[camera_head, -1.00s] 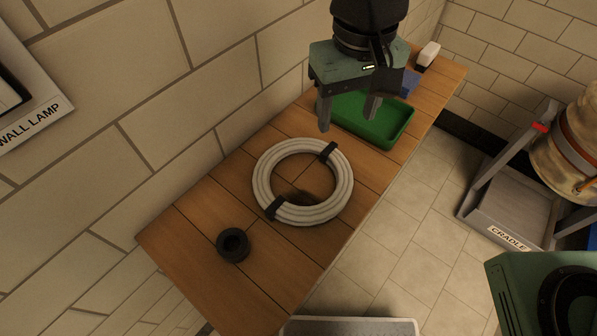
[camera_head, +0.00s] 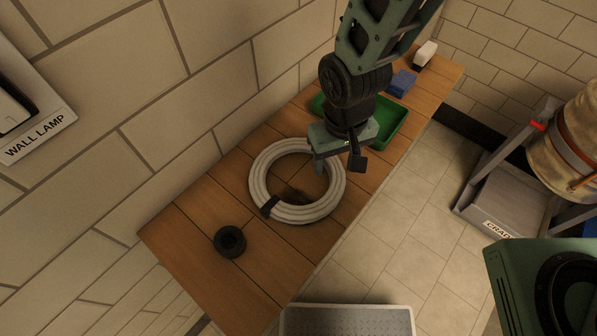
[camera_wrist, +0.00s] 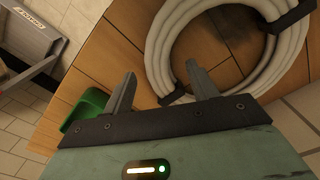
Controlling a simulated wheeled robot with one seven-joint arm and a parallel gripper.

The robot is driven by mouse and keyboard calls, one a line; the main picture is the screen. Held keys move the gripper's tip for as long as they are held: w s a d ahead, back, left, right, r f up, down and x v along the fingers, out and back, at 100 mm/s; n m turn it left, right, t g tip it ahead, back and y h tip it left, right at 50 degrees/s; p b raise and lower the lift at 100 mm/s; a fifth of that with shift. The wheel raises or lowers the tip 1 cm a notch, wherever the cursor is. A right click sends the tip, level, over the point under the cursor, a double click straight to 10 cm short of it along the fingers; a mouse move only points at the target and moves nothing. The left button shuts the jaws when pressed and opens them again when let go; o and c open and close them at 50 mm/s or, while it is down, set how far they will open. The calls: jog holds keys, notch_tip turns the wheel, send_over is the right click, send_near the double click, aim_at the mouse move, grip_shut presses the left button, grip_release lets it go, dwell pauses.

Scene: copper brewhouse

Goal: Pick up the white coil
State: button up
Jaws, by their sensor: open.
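The white coil (camera_head: 258,182) lies flat on the wooden bench (camera_head: 190,232), a thick ring with dark straps. One strap (camera_head: 270,206) shows at its front left; my gripper hides the coil's upper right part in the head view. My gripper (camera_head: 337,167) is open, pointing down over that upper right side, with nothing held. In the wrist view the coil (camera_wrist: 158,48) fills the upper right, with two straps in sight. The jaws (camera_wrist: 160,83) are apart at its near edge, the right finger overlapping the coil in the picture. I cannot tell whether they touch.
A small black ring (camera_head: 229,241) lies left of the coil. A green tray (camera_head: 388,133), a blue block (camera_head: 402,83) and a white object (camera_head: 425,54) are farther along the bench. The tiled wall (camera_head: 120,90) borders the bench. A grey tray (camera_head: 345,318) is below its front edge.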

jog(key=shift+f, duration=0.6)
jog(key=c, duration=1.2)
jog(key=shift+c, duration=0.3)
jog(key=shift+r, duration=0.15)
